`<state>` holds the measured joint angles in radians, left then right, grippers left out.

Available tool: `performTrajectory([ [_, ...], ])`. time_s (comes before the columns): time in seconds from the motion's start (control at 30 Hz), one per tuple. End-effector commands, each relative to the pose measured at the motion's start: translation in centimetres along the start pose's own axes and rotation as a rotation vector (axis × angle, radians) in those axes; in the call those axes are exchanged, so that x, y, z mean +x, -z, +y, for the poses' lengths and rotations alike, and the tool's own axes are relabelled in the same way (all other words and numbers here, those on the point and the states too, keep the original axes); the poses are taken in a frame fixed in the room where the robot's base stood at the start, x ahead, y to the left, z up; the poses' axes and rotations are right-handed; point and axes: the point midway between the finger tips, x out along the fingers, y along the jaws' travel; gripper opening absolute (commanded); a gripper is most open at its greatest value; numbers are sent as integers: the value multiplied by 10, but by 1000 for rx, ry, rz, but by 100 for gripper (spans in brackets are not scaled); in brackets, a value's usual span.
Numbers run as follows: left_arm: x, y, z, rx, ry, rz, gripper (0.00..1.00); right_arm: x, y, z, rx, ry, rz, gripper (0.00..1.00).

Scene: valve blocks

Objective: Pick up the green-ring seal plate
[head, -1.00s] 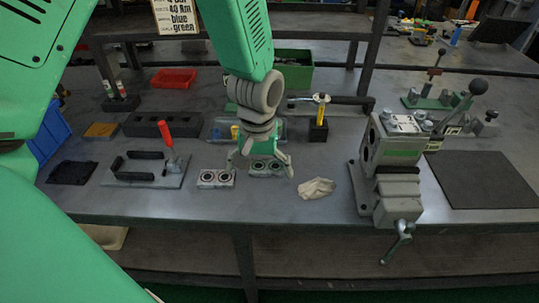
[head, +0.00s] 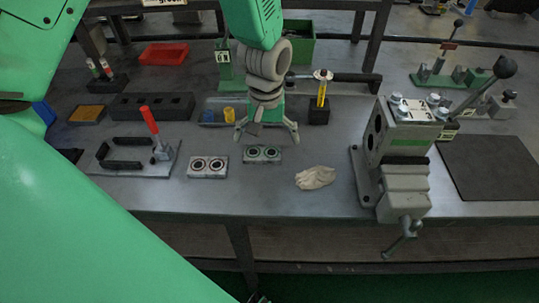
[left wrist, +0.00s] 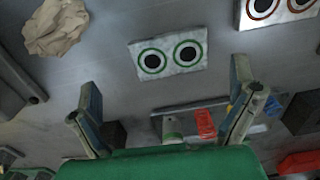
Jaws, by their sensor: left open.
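The green-ring seal plate (head: 262,154) is a small pale block with two dark holes ringed in green, lying flat on the bench. It also shows in the left wrist view (left wrist: 169,54), beyond my fingertips. The similar red-ring plate (head: 208,166) lies just left of it, and is partly cut off at the top right of the left wrist view (left wrist: 277,10). My left gripper (head: 267,136) is open and empty, with fingers spread above and behind the green-ring plate in the head view. It looks apart from the plate. My right gripper does not show.
A crumpled cloth (head: 315,177) lies right of the plates. A vise-like valve block (head: 402,150) stands further right. A red-handled fixture (head: 136,155) stands left. A clear tray (head: 213,113) and a yellow-handled tool (head: 321,95) are behind. Bench in front of the plates is clear.

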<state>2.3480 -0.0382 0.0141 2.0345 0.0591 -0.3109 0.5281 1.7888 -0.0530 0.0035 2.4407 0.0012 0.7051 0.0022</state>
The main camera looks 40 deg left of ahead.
Motion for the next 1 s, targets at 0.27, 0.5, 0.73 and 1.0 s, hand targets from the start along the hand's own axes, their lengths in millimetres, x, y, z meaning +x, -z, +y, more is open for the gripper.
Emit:
performTrajectory([
  [0.27, 38, 2, 2, -4, -1, -4, 100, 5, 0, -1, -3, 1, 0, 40],
  [0.5, 50, -3, 10, -2, 6, 5, 100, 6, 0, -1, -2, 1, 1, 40],
  [0.73, 51, 0, 6, -2, 2, 3, 79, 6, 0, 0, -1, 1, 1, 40],
  [1.0, 55, 3, 0, -4, -2, -6, 44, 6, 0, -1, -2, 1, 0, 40],
])
